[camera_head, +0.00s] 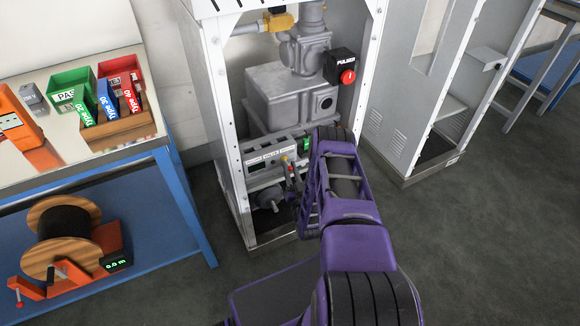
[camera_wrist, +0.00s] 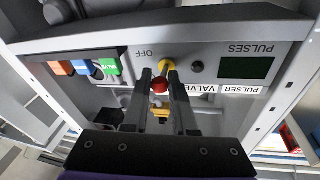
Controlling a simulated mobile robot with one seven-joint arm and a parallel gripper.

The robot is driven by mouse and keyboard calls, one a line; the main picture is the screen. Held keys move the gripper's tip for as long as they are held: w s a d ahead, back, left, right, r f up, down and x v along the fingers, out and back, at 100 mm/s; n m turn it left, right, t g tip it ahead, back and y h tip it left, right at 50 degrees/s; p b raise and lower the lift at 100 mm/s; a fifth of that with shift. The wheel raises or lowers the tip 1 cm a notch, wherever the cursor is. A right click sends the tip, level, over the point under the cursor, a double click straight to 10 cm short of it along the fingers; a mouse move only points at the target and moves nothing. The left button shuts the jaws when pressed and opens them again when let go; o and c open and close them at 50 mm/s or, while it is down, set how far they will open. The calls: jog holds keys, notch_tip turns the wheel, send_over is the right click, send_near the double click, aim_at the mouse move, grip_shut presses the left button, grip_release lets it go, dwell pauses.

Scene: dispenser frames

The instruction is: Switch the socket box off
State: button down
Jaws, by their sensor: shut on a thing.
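The grey control panel (camera_head: 262,155) is set low in the white cabinet; it also fills the upper wrist view (camera_wrist: 110,45). It bears an inverted "OFF" mark, "VALVE" and "PULSER" labels and a dark display (camera_wrist: 247,69). No part is labelled as a socket box. A red knob (camera_wrist: 160,86) with a yellow part (camera_wrist: 167,66) behind it shows at the panel's middle. My gripper (camera_wrist: 160,80) has one finger on each side of the red knob and is shut on it. In the head view my gripper (camera_head: 290,178) is at the panel front; its fingertips are partly hidden.
A black box with a red button (camera_head: 347,77) hangs above, beside grey pump housings (camera_head: 285,95). Cabinet posts (camera_head: 230,150) flank the opening. A blue-framed table (camera_head: 185,200) with bins stands left.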

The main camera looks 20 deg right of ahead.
jog(key=shift+w+f+m+t+h, duration=0.1)
jog(key=shift+f+m+t+h, duration=0.2)
jog(key=shift+t, duration=0.55)
jog(key=shift+w+f+m+t+h, duration=0.1)
jog(key=shift+f+m+t+h, duration=0.2)
jog(key=shift+t, duration=0.55)
jog(key=c, duration=0.7)
grip_release()
jog(key=shift+f, duration=0.1)
